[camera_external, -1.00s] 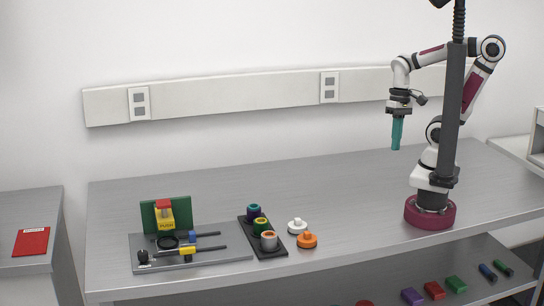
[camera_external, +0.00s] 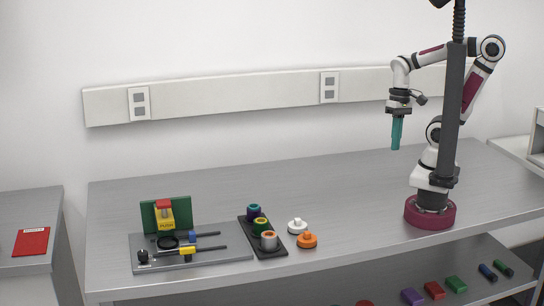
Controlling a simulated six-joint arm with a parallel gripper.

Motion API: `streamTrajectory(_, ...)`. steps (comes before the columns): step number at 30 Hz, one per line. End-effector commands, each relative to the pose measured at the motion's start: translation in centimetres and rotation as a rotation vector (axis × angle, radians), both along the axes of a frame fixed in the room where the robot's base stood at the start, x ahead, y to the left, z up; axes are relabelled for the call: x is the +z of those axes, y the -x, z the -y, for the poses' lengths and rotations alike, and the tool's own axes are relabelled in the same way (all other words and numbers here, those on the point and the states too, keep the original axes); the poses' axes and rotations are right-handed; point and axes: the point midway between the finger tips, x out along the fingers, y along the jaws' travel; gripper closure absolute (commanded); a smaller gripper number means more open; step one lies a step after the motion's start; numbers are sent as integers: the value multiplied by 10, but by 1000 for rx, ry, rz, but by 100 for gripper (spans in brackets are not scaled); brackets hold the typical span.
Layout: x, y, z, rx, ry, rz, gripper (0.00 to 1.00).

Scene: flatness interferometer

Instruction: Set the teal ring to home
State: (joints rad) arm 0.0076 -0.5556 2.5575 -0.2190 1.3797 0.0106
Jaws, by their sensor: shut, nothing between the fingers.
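A small teal ring (camera_external: 254,211) with a purple middle sits at the back end of the dark tray (camera_external: 248,241), behind a green-and-yellow ring and a grey-and-orange one. It is too small to tell its exact fit there. My gripper (camera_external: 396,148) has teal fingers, points down and is shut and empty. It hangs well above the table, far to the right of the tray and the teal ring. No place marked as home can be made out in this view.
Left of the tray, a grey fixture plate (camera_external: 215,259) carries a green panel (camera_external: 181,210), a yellow block with a red top, and rods with blue and yellow sliders. A white knob (camera_external: 297,227) and an orange knob (camera_external: 307,240) stand right of the tray. The table's middle is clear.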

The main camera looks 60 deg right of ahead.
Motion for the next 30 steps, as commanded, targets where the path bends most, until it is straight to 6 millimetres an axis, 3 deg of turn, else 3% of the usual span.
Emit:
streamTrajectory(2,5,-13,-2,47,2,13,100)
streamTrajectory(4,15,-44,-8,152,7,46,100)
streamTrajectory(7,27,-114,-32,395,19,122,100)
streamTrajectory(9,28,-168,-60,589,30,187,100)
streamTrajectory(12,19,-232,-108,835,44,272,100)
streamTrajectory(15,3,-276,-152,1028,58,342,100)
streamTrajectory(18,-11,-301,-185,1155,68,389,100)
streamTrajectory(21,-19,-312,-202,1218,74,415,100)
streamTrajectory(30,-20,-315,-205,1232,76,423,100)
